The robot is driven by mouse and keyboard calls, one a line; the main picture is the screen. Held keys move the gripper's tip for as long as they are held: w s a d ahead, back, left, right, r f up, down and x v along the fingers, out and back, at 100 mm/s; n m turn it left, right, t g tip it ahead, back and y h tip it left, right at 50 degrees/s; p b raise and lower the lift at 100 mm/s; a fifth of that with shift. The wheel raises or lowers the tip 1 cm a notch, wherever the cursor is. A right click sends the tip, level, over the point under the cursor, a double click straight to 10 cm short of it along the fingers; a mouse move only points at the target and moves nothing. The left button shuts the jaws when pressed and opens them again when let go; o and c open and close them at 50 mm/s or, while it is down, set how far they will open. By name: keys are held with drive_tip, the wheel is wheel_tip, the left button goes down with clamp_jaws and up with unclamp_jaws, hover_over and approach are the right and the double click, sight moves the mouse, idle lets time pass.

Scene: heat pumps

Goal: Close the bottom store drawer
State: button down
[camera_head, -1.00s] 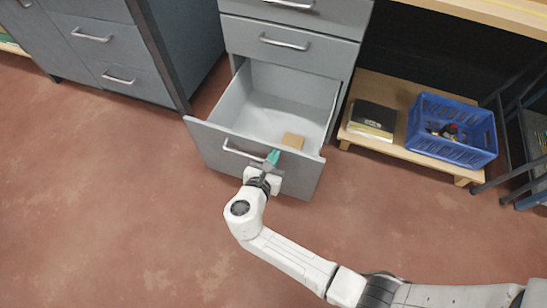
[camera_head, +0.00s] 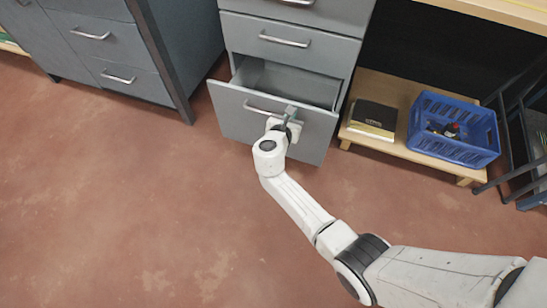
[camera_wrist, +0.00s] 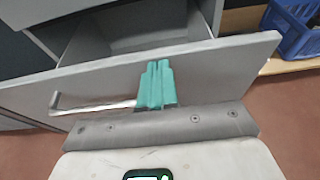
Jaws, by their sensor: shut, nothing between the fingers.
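The bottom drawer (camera_head: 310,137) of the grey cabinet is partly open, its front standing out from the cabinet. Its metal bar handle (camera_head: 262,106) runs across the front. My gripper (camera_head: 290,110) is at the drawer front, at the right end of the handle. In the wrist view my gripper's teal fingers (camera_wrist: 156,84) are shut together, close against the drawer front (camera_wrist: 225,70), with the handle (camera_wrist: 95,107) to their left. The fingers hold nothing. Whether they touch the front or the handle end is hard to tell. The far inside of the drawer is hidden.
A closed drawer with a handle (camera_head: 284,41) is above. A low wooden shelf (camera_head: 392,146) at the right holds a blue crate (camera_head: 455,150) and a dark box (camera_head: 374,117). Another grey cabinet (camera_head: 110,50) stands at the left. The red floor in front is clear.

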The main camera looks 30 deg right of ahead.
sight(295, 103)
drive_tip(key=w+d+b, duration=0.6)
drive_tip(key=w+d, duration=0.3)
drive_tip(key=d, duration=0.4)
drive_tip(key=shift+w, duration=0.35)
drive_tip(key=shift+d+r, duration=0.1)
drive_tip(key=shift+r, duration=0.1)
drive_tip(key=p+v, duration=0.2)
drive_tip(key=v, duration=0.2)
drive_tip(key=f+p+v, duration=0.1)
drive_tip(key=p+v, duration=0.1)
drive_tip(key=v, duration=0.3)
drive_tip(key=p+v, duration=0.3)
drive_tip(key=v, duration=0.2)
drive_tip(key=shift+s+a+f, duration=0.25)
drive_tip(key=shift+a+f, duration=0.05)
drive_tip(key=shift+a, duration=0.05)
